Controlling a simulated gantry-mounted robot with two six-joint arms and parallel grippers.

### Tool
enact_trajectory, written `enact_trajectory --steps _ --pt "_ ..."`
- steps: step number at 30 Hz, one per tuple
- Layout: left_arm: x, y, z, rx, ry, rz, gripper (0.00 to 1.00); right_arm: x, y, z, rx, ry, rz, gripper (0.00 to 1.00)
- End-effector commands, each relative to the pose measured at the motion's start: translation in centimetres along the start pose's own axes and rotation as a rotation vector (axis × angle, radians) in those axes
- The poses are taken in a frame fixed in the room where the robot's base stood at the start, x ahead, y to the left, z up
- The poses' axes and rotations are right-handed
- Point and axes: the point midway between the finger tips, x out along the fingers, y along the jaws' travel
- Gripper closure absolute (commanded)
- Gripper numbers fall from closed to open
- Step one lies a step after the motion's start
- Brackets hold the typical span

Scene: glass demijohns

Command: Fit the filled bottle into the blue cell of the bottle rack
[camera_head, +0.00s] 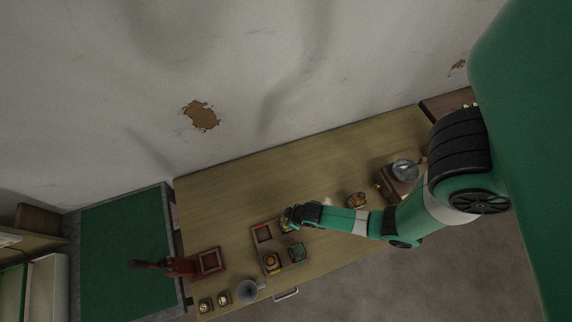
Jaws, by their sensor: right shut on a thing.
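The bottle rack (279,244) stands on the wooden table and has several coloured cells. Its upper-left cell (263,233) is red and looks empty. The lower-left cell holds a bottle with an orange-yellow look (272,264), and the lower-right one holds something greenish (298,253). My right gripper (287,216) is over the upper-right cell, shut on a bottle (287,226) that is mostly hidden beneath it. That cell's colour, and how deep the bottle sits in it, cannot be told. My left gripper is not in view.
A red tool (176,265) and a small red-framed tray (209,261) are at the table's left end. A grey funnel-like piece (247,291) and small jars (224,298) are at the front. A bottle (357,201) and brown box (397,181) stand right. The table's back is clear.

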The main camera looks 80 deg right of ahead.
Motion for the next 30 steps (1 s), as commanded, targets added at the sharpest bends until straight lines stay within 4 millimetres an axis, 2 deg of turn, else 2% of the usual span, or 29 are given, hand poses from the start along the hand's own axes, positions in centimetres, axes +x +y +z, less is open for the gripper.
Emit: enact_trajectory --steps 8,9,14,23,26,30 --pt "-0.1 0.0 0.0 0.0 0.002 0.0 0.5 0.1 0.0 -0.1 0.0 0.002 0.0 1.0" --pt "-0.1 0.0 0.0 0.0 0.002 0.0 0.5 0.2 0.0 0.0 0.0 0.0 0.0 0.65" --pt "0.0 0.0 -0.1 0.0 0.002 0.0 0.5 0.1 0.0 0.0 0.0 0.0 0.0 0.36" --pt "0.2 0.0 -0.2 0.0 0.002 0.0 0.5 -0.2 0.0 -0.1 0.0 0.001 0.0 0.36" --pt "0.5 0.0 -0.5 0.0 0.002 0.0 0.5 -1.1 0.0 -0.2 0.0 0.002 0.0 0.36" --pt "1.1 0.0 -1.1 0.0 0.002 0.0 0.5 -3.7 0.0 -0.2 0.0 0.002 0.0 0.36"
